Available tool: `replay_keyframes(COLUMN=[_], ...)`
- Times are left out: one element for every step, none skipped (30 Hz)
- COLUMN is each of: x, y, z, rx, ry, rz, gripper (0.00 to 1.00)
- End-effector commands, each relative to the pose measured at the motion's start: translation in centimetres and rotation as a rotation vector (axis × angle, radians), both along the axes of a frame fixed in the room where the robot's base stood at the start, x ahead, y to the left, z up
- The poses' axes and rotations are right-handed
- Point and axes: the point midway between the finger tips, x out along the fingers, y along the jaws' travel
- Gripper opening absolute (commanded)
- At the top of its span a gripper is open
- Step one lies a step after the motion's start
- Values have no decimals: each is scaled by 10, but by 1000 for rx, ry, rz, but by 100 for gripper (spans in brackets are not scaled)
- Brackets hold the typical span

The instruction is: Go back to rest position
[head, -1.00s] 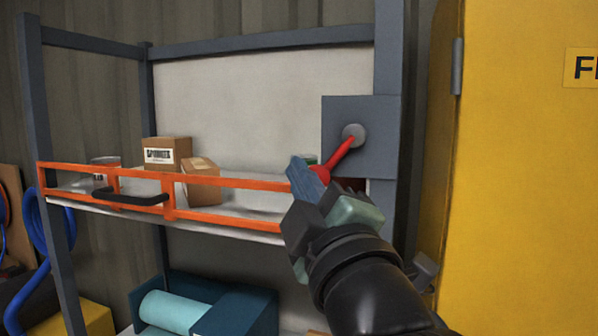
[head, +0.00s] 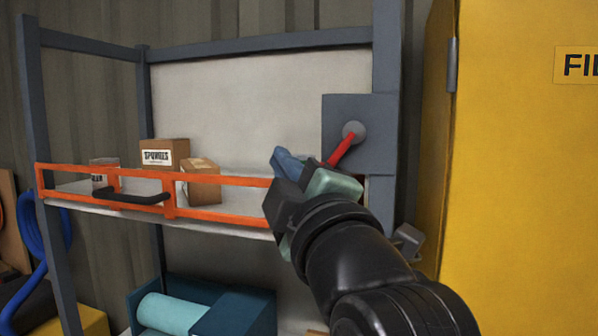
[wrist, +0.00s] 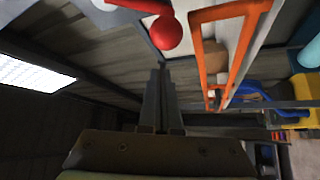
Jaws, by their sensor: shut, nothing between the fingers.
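My gripper (head: 284,166) is in front of the right part of the shelf in the head view. Its fingers are together and empty; they also show in the wrist view (wrist: 162,100). A red lever (head: 342,149) on a grey plate (head: 372,108) at the right shelf post is just beyond my gripper. My gripper hides the lever's lower end in the head view. The lever's red ball end (wrist: 166,32) shows in the wrist view, apart from the fingers.
An orange rail (head: 222,181) with a black handle (head: 131,197) crosses the shelf front. Cardboard boxes (head: 163,153) and a can (head: 103,172) sit behind it. A yellow cabinet (head: 520,190) stands at the right. A teal bin (head: 240,312) is below.

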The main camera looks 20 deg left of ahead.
Motion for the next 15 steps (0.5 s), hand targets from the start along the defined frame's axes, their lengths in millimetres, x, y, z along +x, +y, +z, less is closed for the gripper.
replay_keyframes(x=[-10,-16,-25,-30,-36,-43,-48,-53,-58,-62,-66,-70,-72,-75,-77], y=[-7,-12,-17,-20,-24,-28,-32,-35,-38,-41,-43,-46,-47,-49,-50], z=[-8,-12,-15,-17,-18,-21,-22,-23,-25,-26,-26,-27,-27,-28,-28], rx=[-1,0,-1,-1,0,-1,-1,-1,-1,-2,-1,0,0,0,0], ry=[-5,-5,-6,-5,-7,-5,-5,-5,-5,-4,-5,-5,-4,-4,-4], rz=[-3,-4,-3,-2,-3,-1,-1,-1,0,0,0,1,2,3,2], gripper=[0,0,0,0,0,0,0,0,0,0,0,0,0,0,0])
